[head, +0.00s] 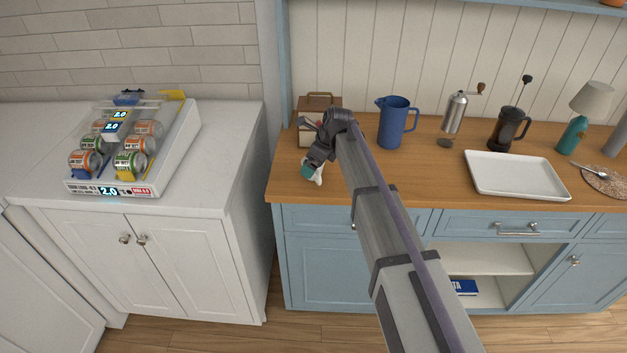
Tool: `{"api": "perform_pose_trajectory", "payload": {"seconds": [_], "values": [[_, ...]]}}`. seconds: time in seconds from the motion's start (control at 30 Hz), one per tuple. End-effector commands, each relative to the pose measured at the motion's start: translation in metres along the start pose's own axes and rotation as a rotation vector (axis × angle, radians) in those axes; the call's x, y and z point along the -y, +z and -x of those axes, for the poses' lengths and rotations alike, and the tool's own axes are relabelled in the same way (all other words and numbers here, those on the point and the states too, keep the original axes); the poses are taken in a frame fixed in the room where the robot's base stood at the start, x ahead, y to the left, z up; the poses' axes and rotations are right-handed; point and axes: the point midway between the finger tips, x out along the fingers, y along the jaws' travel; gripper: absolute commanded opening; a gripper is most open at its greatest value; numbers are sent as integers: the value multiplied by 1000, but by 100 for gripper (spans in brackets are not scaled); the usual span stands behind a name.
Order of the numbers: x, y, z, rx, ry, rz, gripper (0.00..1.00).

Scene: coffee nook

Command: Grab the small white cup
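My gripper (313,174) is at the left end of the wooden counter, low over its front edge area, in front of a wooden box. A small white shape (319,179) and a teal patch show at its tip. I cannot tell whether the white shape is the small white cup or part of my gripper. My wrist hides much of this spot, and the fingers are too small to tell open from shut. No other small white cup is clearly visible.
The wooden box (309,140) stands close behind my gripper. To the right are a blue pitcher (391,124), a metal grinder (454,116), a French press (507,130), a white tray (514,176) and a lamp (591,100). A can rack (170,160) sits on the left white counter.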

Motion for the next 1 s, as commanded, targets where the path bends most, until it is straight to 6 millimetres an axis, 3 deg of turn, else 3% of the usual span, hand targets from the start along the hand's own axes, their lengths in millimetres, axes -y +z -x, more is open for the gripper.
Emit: {"api": "perform_pose_trajectory", "payload": {"seconds": [0.03,0.27,0.83,1.0], "values": [[0,-3,-14,0,0,1,100],[0,0,-10,0,0,0,99],[0,0,-10,0,0,0,44],[0,0,-10,0,0,0,43]]}}
